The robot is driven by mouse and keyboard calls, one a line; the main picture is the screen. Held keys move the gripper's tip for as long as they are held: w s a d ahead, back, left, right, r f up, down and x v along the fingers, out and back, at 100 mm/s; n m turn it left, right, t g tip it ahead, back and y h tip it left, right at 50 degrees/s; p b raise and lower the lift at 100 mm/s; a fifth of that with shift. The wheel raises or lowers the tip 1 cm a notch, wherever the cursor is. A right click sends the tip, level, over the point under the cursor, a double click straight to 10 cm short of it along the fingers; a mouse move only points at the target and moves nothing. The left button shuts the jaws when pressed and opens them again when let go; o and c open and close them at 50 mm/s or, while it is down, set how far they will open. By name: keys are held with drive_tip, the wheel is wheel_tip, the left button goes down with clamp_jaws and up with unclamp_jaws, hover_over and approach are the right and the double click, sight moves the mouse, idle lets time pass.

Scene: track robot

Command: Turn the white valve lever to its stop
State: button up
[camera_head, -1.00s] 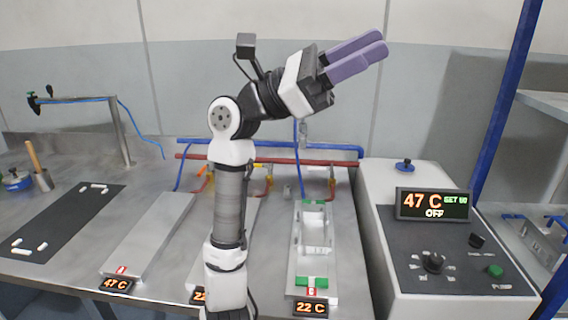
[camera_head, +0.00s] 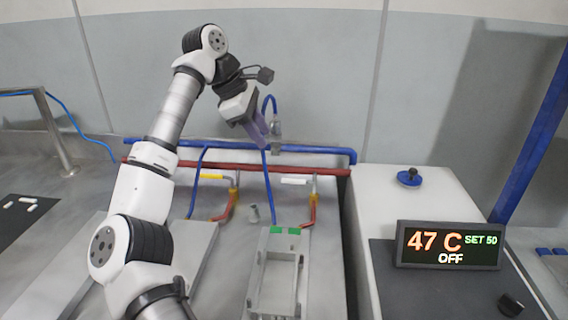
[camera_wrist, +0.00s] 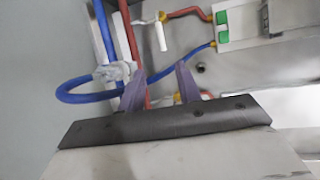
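The white valve lever (camera_head: 293,180) lies level on the right-hand valve, below the red pipe. It also shows in the wrist view (camera_wrist: 161,36), above and apart from my fingertips. My gripper (camera_head: 262,138) points down in front of the blue pipe, above and left of the white lever. In the wrist view my gripper (camera_wrist: 160,78) has its two purple fingers apart with nothing gripped between them. A yellow lever (camera_head: 211,177) sits on the valve to the left.
Blue pipe (camera_head: 320,151) and red pipe (camera_head: 270,168) run along the back wall. A blue hose loop with a grey fitting (camera_head: 275,130) rises close to my gripper. A metal fixture with green blocks (camera_head: 285,230) stands below the white lever. A display (camera_head: 448,245) reads 47 C, OFF.

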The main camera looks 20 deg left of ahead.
drive_tip(key=p, duration=0.2)
approach(284, 179)
drive_tip(key=x, duration=0.7)
drive_tip(key=shift+w+d+f, duration=0.1)
drive_tip(key=shift+w+f, duration=0.1)
drive_tip(key=shift+f, duration=0.1)
clamp_jaws()
